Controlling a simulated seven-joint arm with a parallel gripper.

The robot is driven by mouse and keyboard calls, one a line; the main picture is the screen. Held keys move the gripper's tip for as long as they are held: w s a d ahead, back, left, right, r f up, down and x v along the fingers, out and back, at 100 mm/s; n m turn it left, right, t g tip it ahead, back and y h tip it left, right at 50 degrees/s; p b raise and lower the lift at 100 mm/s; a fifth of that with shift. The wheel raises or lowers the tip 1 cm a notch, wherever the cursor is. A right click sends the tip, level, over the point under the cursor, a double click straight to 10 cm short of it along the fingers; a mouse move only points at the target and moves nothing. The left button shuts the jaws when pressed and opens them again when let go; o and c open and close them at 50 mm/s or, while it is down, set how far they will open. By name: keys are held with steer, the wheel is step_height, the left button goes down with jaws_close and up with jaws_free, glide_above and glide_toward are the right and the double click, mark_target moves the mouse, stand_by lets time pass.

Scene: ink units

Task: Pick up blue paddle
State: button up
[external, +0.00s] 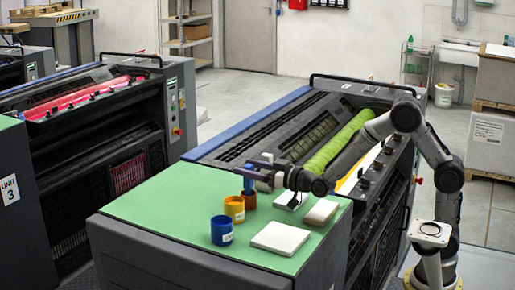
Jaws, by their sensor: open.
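My gripper (254,172) reaches in from the right, low over the green top of a grey cabinet. Its jaws are open. A small blue upright piece (248,185), which looks like the blue paddle's handle, shows right at the fingertips, above a brown-orange cup (250,201). I cannot tell whether the fingers touch it. Its lower part is hidden, seemingly inside the cup.
A yellow cup (234,209) and a blue cup (222,231) stand in front of the brown-orange cup. A white pad (280,238), a brown-and-white block (320,212) and a white item (290,201) lie to the right. The green top's (160,205) left side is clear.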

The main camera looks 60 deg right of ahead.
steer(key=shift+w, duration=0.15)
jaws_close()
steer(key=shift+r, duration=0.15)
stand_by(0.4)
steer(key=shift+r, duration=0.2)
step_height(320, 180, up, 3)
steer(key=shift+r, duration=0.1)
steer(key=s+d+r, duration=0.1)
steer(key=s+r, duration=0.8)
steer(key=s, duration=0.5)
